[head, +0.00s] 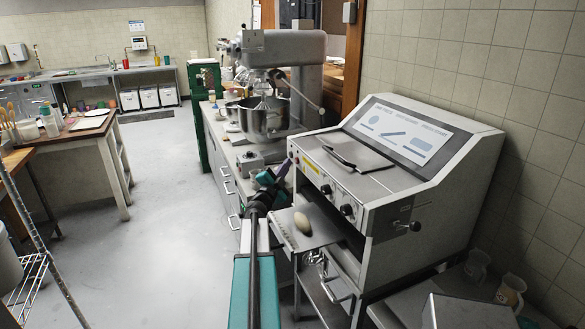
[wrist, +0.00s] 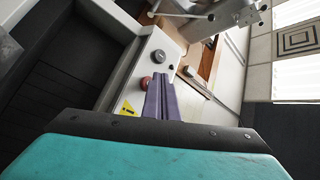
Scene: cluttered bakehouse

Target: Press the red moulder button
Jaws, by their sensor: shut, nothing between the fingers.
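The moulder (head: 430,165) is the large pale grey machine on the right in the head view. Its sloped front panel carries knobs and a yellow label. The head view shows my gripper (head: 286,167) at the panel's left end; I cannot make out the red button there. Contact cannot be told.
A dough piece (head: 302,222) lies on the moulder's outfeed tray (head: 320,236) below the panel. A mixer with a steel bowl (head: 263,118) stands behind my gripper. A wooden-topped table (head: 88,124) stands left; the floor (head: 160,220) between is clear.

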